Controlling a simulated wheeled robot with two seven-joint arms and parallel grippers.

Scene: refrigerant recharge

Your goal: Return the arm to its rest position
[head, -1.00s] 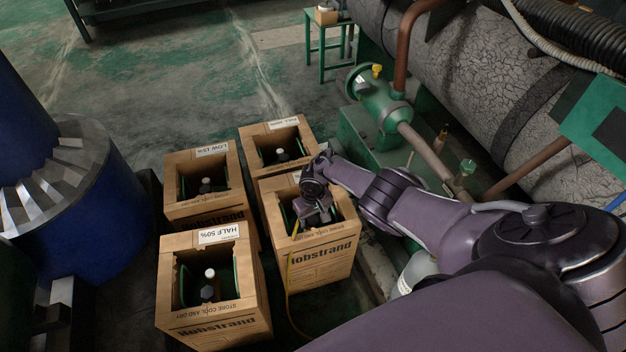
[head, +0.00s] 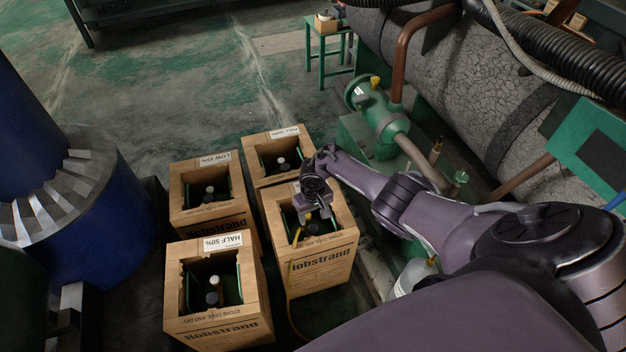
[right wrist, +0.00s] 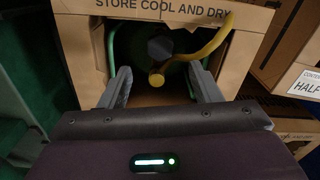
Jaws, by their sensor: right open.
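My right arm (head: 440,220) reaches in from the right. Its gripper (head: 318,222) is over the near right cardboard box (head: 325,262). In the right wrist view the two fingers (right wrist: 164,88) are apart with nothing between them. Beyond the fingertips, inside the box (right wrist: 250,45), is a yellow hose (right wrist: 208,45) with a round yellow end (right wrist: 156,80), beside a dark valve (right wrist: 160,47) on a green cylinder. In the head view the yellow hose (head: 291,290) hangs over the box's front left. My left gripper is not in view.
Three other boxes stand close by: "HALF 50%" (head: 250,318), "LOW" (head: 240,222) and one labelled at the back (head: 262,150). A green pipe fitting (head: 372,105) and a large lagged tank (head: 450,70) stand right. A blue drum (head: 120,220) stands left. Floor behind the boxes is clear.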

